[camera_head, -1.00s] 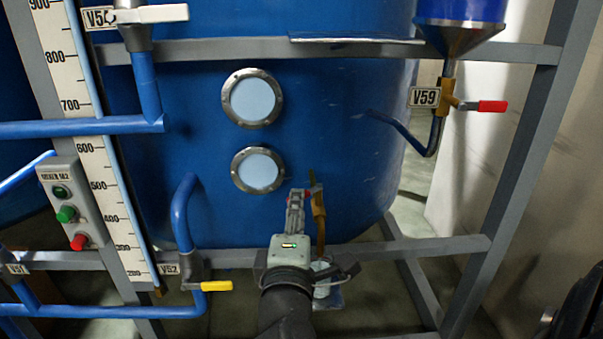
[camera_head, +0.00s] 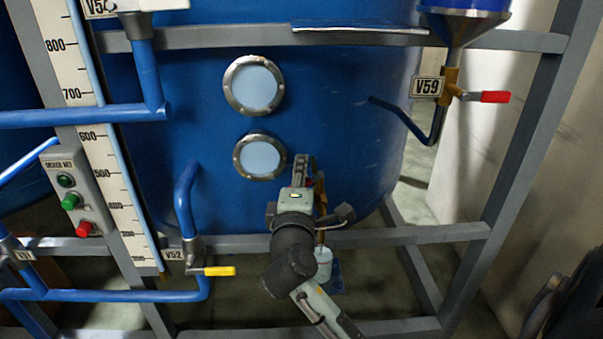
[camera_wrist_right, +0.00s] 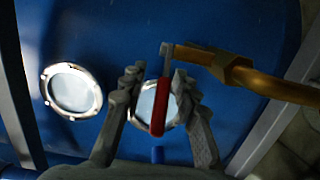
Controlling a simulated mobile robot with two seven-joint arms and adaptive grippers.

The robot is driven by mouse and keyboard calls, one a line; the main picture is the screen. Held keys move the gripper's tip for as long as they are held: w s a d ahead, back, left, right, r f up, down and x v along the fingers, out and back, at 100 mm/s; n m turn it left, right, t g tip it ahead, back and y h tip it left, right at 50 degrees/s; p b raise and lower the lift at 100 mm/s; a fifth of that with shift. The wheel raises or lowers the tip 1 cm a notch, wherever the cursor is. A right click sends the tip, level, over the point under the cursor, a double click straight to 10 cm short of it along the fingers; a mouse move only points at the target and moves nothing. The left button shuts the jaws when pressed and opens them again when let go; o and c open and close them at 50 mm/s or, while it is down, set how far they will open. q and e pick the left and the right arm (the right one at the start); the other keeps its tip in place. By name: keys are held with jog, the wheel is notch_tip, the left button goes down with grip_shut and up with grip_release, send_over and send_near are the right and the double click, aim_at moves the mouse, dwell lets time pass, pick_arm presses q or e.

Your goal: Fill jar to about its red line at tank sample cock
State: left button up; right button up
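The blue tank (camera_head: 230,205) fills the middle of the head view. Its brass sample cock shows in the right wrist view (camera_wrist_right: 265,82), with a red lever handle (camera_wrist_right: 159,108) pointing down. My right gripper (camera_wrist_right: 158,90) is open, with one finger on each side of the lever and visible gaps between. In the head view my right gripper (camera_head: 303,165) covers most of the cock. A pale, translucent jar (camera_head: 323,264) stands below the cock, partly behind my wrist. Its red line and fill level cannot be made out. My left gripper is not in view.
A grey frame rail (camera_head: 400,235) crosses in front of the tank. Valve V59 (camera_head: 450,90) with a red handle is at upper right, and valve V52 with a yellow handle (camera_head: 219,271) at lower left. Two round sight glasses (camera_head: 253,86) are left of my gripper.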

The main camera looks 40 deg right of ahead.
grip_shut()
dwell(0.3)
